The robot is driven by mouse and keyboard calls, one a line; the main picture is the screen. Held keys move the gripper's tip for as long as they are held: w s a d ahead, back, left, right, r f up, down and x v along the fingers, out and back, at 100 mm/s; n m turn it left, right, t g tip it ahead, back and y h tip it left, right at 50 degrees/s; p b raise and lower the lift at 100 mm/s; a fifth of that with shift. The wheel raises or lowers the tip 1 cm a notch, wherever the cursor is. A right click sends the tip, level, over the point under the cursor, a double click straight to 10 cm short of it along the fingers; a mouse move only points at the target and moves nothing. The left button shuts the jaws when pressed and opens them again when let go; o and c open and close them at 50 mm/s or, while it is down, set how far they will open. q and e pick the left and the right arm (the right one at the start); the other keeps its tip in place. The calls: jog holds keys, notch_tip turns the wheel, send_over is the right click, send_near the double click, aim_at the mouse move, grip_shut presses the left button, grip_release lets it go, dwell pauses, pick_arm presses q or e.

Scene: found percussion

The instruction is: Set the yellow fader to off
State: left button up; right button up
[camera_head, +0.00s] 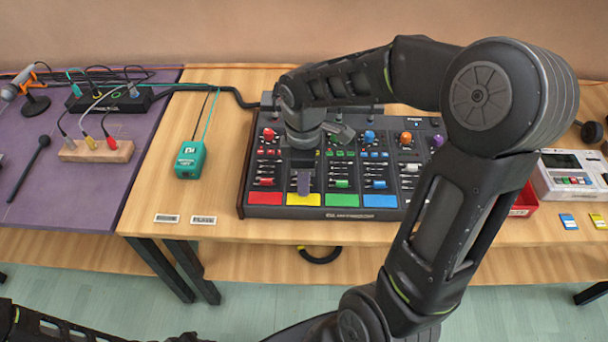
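The mixer (333,213) is a dark sloped panel on the wooden table, with coloured knobs, small sliders and a front row of red, yellow, green and blue pads. My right gripper (304,186) points down over the second column, just behind and above the yellow pad (304,200). The yellow fader is hidden behind the gripper, so its position does not show. I cannot tell whether the fingers touch anything or are open or shut. My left gripper is not in view; only part of my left arm shows at the bottom left.
A teal box (190,160) with cables stands left of the mixer. A wooden block with plugs (97,151) and a microphone (22,83) are on the purple cloth (75,205). A white device (570,177) and a red tray (524,203) are at right. My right arm crosses the mixer.

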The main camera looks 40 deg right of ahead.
jog(key=shift+o, duration=0.3)
jog(key=shift+w+d+r, duration=0.1)
jog(key=shift+r, duration=0.2)
notch_tip(320, 180, up, 7)
jog(key=shift+r, duration=0.1)
dwell(0.6)
